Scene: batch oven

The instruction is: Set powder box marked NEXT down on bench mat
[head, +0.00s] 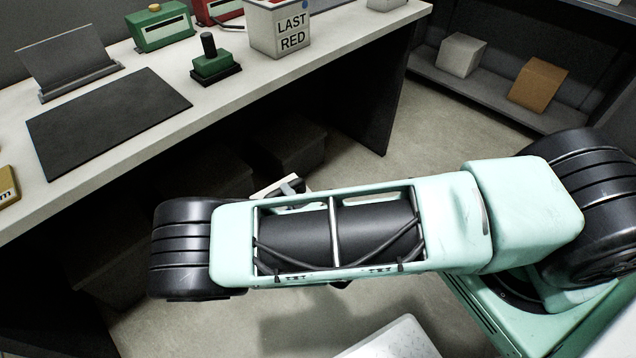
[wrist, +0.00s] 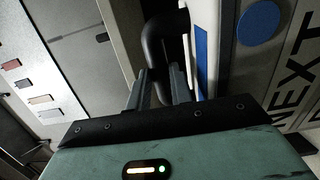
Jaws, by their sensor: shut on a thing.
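In the wrist view the powder box marked NEXT (wrist: 240,75) stands at the right, with a blue dot and large black letters on its pale side. My gripper (wrist: 160,85) is shut on the box's dark curved handle (wrist: 152,38). The bench mat (head: 105,120) is a dark, bare rectangle on the pale bench in the head view. In that view my own arm crosses the floor in front of the bench and hides most of my gripper and the box. A small pale piece shows behind the arm, but I cannot tell what it is.
On the bench (head: 225,105) stand a box marked LAST RED (head: 280,32), a green stamp-like device (head: 213,66), a green unit (head: 165,30) and a grey sloped holder (head: 68,65). A yellow item (head: 8,186) lies left of the mat. Dark bins sit under the bench.

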